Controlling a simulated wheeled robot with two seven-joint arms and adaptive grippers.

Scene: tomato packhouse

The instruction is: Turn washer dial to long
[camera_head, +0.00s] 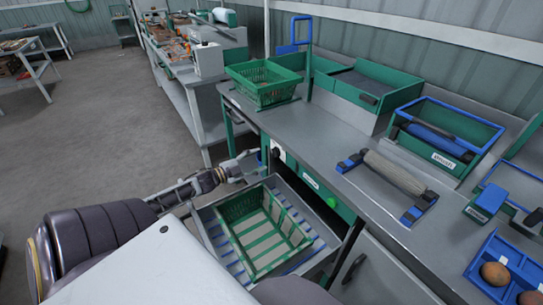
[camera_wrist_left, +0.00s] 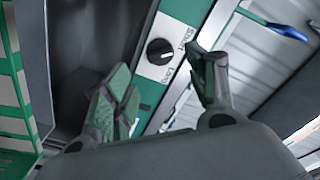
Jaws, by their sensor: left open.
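The washer dial (camera_wrist_left: 159,51) is a round black knob on a white plate, between the words SHORT and LONG, in the left wrist view. Which word it points to is too small to tell. In the head view the dial (camera_head: 276,152) is small and dark on the front of the washer bench. My left gripper (camera_head: 252,163) is just in front of that panel. In the left wrist view its green-padded fingers (camera_wrist_left: 157,66) are spread apart, with the dial showing beyond and between them and nothing held. My right gripper is not in view.
Below the panel, a green crate (camera_head: 288,257) sits in the grey washer basin (camera_head: 322,237). A green knob (camera_head: 331,202) is further along the front. The bench top (camera_head: 317,137) carries a roller (camera_head: 393,172) and a green basket (camera_head: 263,97). Open floor (camera_head: 90,130) lies left.

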